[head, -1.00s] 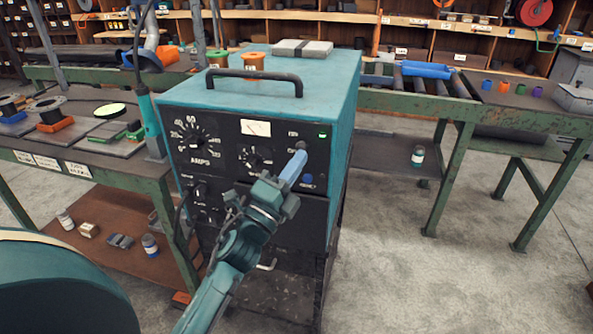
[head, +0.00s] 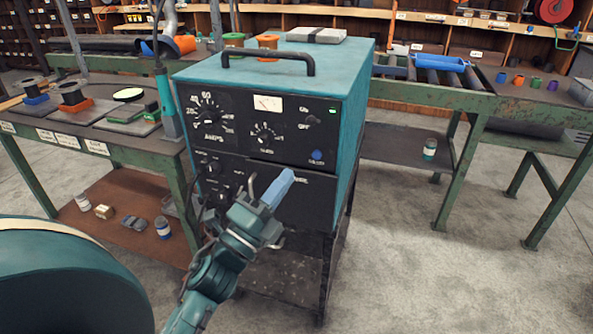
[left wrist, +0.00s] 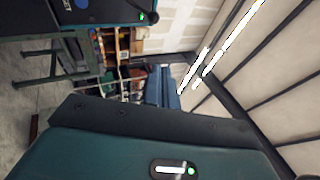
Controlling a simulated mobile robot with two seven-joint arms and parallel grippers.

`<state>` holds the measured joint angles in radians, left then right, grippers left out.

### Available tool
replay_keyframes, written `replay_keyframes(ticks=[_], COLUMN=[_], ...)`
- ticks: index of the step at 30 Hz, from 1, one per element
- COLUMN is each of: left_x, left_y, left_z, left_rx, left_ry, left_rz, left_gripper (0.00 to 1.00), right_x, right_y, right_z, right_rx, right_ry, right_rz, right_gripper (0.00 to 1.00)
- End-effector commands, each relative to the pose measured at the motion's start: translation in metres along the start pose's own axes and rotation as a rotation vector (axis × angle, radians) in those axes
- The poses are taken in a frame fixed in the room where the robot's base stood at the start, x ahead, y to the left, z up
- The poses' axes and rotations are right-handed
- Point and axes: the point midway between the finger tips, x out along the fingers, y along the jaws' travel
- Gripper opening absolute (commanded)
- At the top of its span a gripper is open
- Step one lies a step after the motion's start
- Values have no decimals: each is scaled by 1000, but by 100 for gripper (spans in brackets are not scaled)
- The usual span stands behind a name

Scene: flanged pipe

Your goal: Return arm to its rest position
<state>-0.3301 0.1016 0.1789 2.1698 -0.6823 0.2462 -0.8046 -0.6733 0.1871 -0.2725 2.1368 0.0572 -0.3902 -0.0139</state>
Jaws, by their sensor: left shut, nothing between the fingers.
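My left gripper (head: 279,188) is in front of the lower black panel of a teal welding machine (head: 290,65). Its pale blue fingers are together with nothing between them, below the ON/OFF switch (head: 312,119) and the blue button (head: 317,155). It looks apart from the panel, though the exact gap is hard to judge. A small green light (head: 333,111) is lit on the panel. The machine's dark face also shows at the top left of the left wrist view (left wrist: 100,12). The right gripper is not in view.
A green workbench (head: 165,165) with spools and plates stands close on the left. The machine rests on a dark stand (head: 322,270). Open concrete floor (head: 430,285) lies at the lower right.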

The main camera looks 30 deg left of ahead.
Motion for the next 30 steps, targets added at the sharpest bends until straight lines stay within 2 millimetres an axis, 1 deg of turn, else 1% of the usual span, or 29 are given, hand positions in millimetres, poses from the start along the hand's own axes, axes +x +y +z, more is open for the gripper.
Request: replay_keyframes(ticks=[1, 3, 8, 10, 11, 14, 15, 17, 18, 20, 21, 24, 27, 30], left_x=[-5, -8, -10, -10, -12, -24, -34, -55, -72, -99, -116, -157, -186, -201], left_y=[0, -1, -2, 0, 4, 30, 46, 71, 87, 106, 116, 132, 138, 141], left_z=[0, 0, 0, -1, -3, -17, -27, -47, -62, -85, -100, -133, -155, -166], left_rx=[0, 0, 0, -30, -67, -339, -489, -720, -866, -1057, -1165, -1373, -1494, -1552], left_ry=[-1, -1, 0, -4, -8, -51, -83, -146, -196, -276, -329, -457, -551, -602], left_rz=[1, 1, -1, 14, 33, 168, 247, 383, 475, 605, 684, 852, 963, 1017], left_gripper=[0, 0, 0, 0, 0, 0, 0, 0, 0, 0, 0, 0, 0, 0], right_x=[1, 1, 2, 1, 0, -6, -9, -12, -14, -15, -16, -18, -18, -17], right_y=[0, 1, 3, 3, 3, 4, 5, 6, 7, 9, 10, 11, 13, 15], right_z=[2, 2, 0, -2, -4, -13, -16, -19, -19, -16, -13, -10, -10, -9], right_rx=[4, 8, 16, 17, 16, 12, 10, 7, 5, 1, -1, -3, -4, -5], right_ry=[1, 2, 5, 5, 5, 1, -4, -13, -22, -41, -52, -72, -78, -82], right_rz=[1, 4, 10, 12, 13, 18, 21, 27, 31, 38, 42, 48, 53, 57], right_gripper=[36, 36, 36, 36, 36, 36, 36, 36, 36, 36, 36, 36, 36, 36])
